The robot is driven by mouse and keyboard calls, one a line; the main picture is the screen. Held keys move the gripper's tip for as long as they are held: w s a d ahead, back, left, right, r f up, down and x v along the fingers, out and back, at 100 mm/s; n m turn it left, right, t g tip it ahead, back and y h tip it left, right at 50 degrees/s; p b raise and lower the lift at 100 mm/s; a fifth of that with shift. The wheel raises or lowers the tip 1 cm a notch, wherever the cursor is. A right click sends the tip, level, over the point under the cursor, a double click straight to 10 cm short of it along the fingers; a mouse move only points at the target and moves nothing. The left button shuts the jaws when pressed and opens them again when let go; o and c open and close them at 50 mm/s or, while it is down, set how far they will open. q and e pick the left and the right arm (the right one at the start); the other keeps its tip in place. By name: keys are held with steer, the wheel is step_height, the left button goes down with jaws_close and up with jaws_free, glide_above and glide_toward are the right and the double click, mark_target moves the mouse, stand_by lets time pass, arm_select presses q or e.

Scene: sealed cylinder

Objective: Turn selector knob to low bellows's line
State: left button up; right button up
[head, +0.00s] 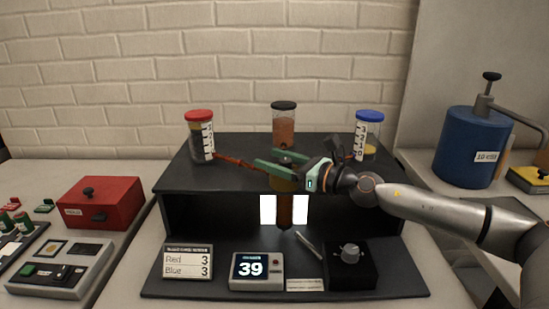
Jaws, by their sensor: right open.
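The selector knob (349,250) is a grey knob on top of a black box (352,272), at the front right of the black stand. My right gripper (265,159) is above the stand's upper shelf, behind and left of the knob, apart from it. Its green fingers are open, on either side of a dark cap on an upright amber cylinder (285,210); I cannot tell whether they touch it. Clear jars with a red lid (200,116) and a blue lid (370,116) stand on the shelf with scale strips. Which things are the bellows is unclear. My left gripper is out of view.
A card (187,262) reads Red 3, Blue 3. A display (256,271) reads 39. A black-lidded jar (284,122) stands behind my gripper. A red box (100,203) is at left, a blue tank (469,148) at right. A thin pen-like tool (308,245) lies left of the knob.

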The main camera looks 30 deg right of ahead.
steer(key=shift+c, duration=0.4)
jaws_close()
